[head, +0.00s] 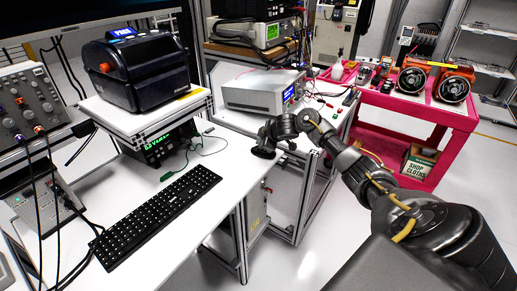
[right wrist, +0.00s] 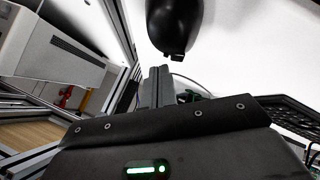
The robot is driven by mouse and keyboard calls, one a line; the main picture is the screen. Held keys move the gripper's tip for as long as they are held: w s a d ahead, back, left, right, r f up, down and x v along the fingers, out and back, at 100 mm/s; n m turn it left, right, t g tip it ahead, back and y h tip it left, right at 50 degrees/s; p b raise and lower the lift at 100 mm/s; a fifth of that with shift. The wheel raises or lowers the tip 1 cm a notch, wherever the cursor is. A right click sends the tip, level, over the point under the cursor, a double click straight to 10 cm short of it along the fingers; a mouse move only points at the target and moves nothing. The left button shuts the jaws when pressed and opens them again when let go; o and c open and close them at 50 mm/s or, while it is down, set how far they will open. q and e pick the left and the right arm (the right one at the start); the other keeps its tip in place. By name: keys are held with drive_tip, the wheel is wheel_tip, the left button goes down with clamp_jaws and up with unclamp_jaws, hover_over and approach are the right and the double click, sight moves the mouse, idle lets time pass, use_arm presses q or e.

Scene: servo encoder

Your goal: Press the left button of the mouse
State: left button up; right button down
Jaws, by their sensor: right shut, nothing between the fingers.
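The mouse (right wrist: 174,24) is a black rounded body on the white surface at the top of the right wrist view. Its narrower end points down toward my fingers. I cannot pick it out in the head view. My right gripper (head: 264,150) is over the right edge of the white desk, beyond the keyboard. In the right wrist view the right gripper's fingers (right wrist: 156,84) are shut and empty, with the tips just below and slightly left of the mouse's near end. Whether they touch it I cannot tell. My left gripper is not in view.
A black keyboard (head: 156,215) lies on the white desk (head: 207,222). A label printer (head: 136,70) stands on a raised shelf behind it. A grey instrument (head: 263,92) sits beyond my gripper. A pink cart (head: 398,113) stands at the right. Desk between keyboard and right edge is clear.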

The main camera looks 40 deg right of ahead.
drive_tip(key=shift+f, duration=0.1)
idle(0.3)
drive_tip(key=shift+f, duration=0.3)
drive_tip(key=shift+f, duration=0.4)
idle(0.8)
drive_tip(key=shift+r, duration=0.1)
drive_tip(key=shift+r+p, duration=0.7)
drive_tip(key=shift+p, duration=0.15)
drive_tip(key=shift+r, duration=0.1)
wheel_tip(320, 180, up, 5)
drive_tip(key=p, duration=0.5)
